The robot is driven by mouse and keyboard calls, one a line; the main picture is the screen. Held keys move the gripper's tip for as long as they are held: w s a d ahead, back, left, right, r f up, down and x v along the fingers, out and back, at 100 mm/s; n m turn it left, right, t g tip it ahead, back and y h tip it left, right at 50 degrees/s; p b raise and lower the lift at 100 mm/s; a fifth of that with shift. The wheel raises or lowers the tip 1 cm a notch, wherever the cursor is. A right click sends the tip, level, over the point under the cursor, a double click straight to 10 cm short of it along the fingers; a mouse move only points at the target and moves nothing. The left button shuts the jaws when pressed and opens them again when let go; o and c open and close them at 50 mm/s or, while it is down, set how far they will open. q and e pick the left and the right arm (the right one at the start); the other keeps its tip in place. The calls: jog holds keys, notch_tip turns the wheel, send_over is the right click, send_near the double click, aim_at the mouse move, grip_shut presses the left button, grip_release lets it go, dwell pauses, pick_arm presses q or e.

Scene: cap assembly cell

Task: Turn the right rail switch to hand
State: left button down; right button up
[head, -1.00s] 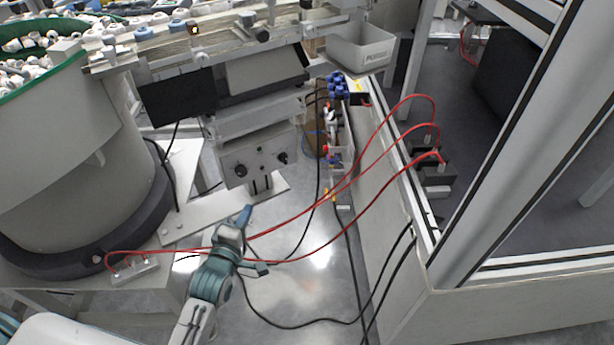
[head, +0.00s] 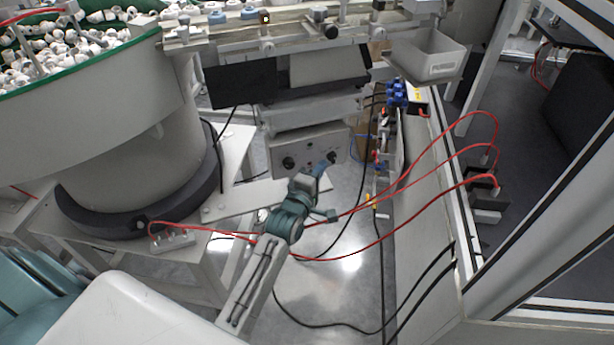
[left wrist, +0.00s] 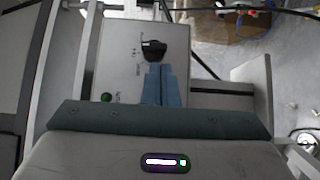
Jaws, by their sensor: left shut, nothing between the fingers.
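The grey control box (head: 308,150) under the rail carries two dark knobs on its front. The right knob (head: 334,158) is the rail switch on the right side; the left knob (head: 288,163) sits across from it. My left gripper (head: 328,164) is shut and empty, its blue fingertips right at the right knob and partly covering it. In the left wrist view a black knob (left wrist: 153,49) stands just beyond the tips of the shut fingers (left wrist: 160,70). I cannot tell whether they touch. The lettering beside the knob is too small to read. My right gripper is out of view.
A green button (left wrist: 106,97) shows on the panel in the left wrist view. Red hoses (head: 440,175) run across close to my left gripper. The feeder bowl (head: 120,150) stands at left, a grey bin (head: 428,58) at upper right. Black cables lie on the floor.

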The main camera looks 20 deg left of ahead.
pick_arm(q)
jog(key=shift+w+d, duration=0.35)
dwell(0.3)
